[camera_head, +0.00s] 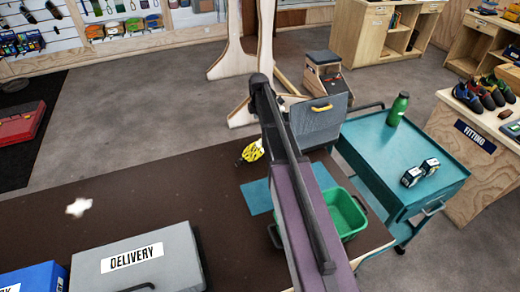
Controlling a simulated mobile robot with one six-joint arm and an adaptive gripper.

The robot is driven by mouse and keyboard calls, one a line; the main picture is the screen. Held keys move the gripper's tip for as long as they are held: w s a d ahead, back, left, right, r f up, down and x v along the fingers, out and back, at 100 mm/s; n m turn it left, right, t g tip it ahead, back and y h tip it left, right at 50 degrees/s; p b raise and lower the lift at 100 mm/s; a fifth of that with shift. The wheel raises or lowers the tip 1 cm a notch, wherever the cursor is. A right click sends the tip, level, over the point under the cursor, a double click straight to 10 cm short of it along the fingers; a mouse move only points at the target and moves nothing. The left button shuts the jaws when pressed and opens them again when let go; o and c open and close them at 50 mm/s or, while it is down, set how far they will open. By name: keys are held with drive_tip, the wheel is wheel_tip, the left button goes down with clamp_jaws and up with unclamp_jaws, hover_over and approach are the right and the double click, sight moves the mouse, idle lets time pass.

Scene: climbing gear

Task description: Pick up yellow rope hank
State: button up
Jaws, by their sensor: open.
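A yellow rope hank (252,151) with dark markings lies on the dark brown counter (130,195), near its far edge. It is small in the view and sits just left of my arm, which crosses the picture from the bottom up to the middle. I cannot tell how far the gripper is from the hank.
A teal mat (256,196) and a green bin (347,213) lie beside my arm. A grey DELIVERY box (180,262) and a blue box (38,277) stand front left. A teal cart (385,150) holds a green bottle (398,109). The counter's left middle is mostly clear.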

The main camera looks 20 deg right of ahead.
sight(260, 142)
drive_tip(key=shift+w+d, duration=0.3)
drive_tip(key=shift+f, duration=0.15)
wheel_tip(260, 142, down, 8)
drive_tip(key=b, duration=0.8)
drive_tip(key=shift+f+b, duration=0.2)
drive_tip(key=shift+b, duration=0.15)
drive_tip(key=shift+f, duration=0.15)
wheel_tip(260, 142, down, 5)
drive_tip(key=b, duration=0.5)
drive_tip(key=shift+s+d, duration=0.1)
idle(0.9)
drive_tip(key=c, duration=1.2)
